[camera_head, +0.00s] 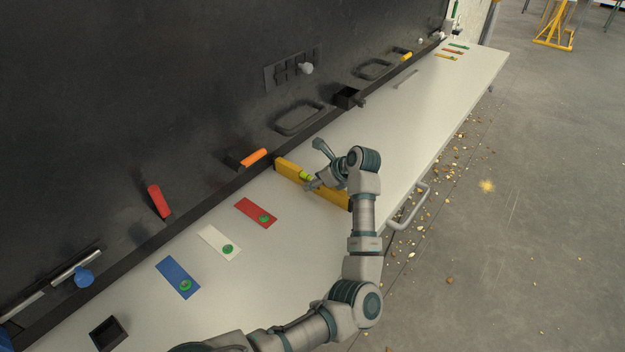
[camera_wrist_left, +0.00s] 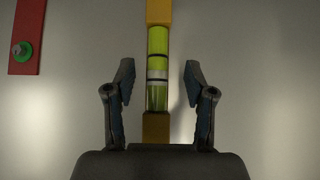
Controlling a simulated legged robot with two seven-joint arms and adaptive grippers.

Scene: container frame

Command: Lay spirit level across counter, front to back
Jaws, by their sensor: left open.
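The yellow spirit level (camera_head: 293,170) lies on the pale counter (camera_head: 224,274), running across it from the dark back wall toward the front edge. Part of it is hidden behind my left gripper and arm. My left gripper (camera_head: 311,182) is over the level's middle. In the left wrist view the level's green vial (camera_wrist_left: 157,68) lies between the two spread fingers of the left gripper (camera_wrist_left: 160,85), with a gap on each side. My right gripper is not in view.
Red (camera_head: 256,213), white (camera_head: 219,242) and blue (camera_head: 178,277) plates with green discs lie left of the level. A small black box (camera_head: 108,334) is near the lower left. A handle (camera_head: 408,209) juts from the front edge. Tools hang along the dark wall.

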